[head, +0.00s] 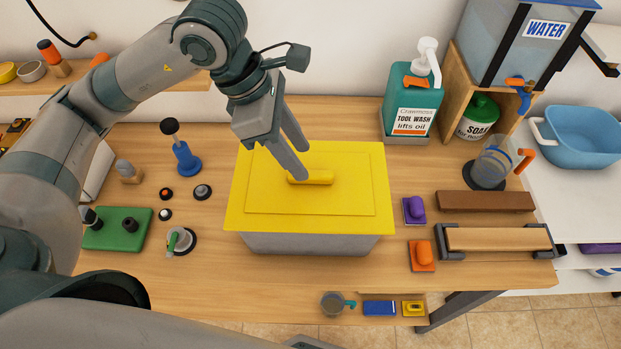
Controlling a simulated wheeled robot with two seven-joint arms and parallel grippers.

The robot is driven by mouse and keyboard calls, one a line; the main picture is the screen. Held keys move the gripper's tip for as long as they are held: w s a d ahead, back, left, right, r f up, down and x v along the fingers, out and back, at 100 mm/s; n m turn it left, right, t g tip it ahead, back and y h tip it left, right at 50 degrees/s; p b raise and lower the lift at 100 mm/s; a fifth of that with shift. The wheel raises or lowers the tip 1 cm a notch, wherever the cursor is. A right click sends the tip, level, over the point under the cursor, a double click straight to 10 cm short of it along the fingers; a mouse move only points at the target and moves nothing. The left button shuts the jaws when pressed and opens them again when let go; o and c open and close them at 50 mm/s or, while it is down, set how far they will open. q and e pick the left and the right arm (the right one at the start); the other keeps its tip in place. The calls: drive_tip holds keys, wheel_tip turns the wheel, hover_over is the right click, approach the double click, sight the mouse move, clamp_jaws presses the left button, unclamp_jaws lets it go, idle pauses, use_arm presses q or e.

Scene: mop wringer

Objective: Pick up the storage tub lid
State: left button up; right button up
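The storage tub lid (350,205) is a flat yellow sheet with a raised bar handle (318,178) in its middle. It lies on the grey storage tub (310,244), which stands at the middle of the wooden table. The farther fingertip shows behind the handle. My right gripper is not in view.
Left of the tub are a blue-based stand (186,158), a green block (118,230) and several small knobs. A teal soap pump bottle (410,98) stands behind right. Purple (414,210) and orange (422,256) handled blocks sit close to the tub's right side.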

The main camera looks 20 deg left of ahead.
use_arm(q)
drive_tip(key=shift+d+f+p, duration=0.25)
drive_tip(key=shift+f+p, duration=0.3)
drive_tip(key=shift+f, duration=0.1)
drive_tip(key=shift+p+x, duration=0.45)
drive_tip(key=shift+x, duration=0.5)
drive_tip(key=shift+w+d+f, duration=0.1)
drive_tip(key=shift+d+f, duration=0.1)
drive_tip(key=shift+f, duration=0.4)
clamp_jaws()
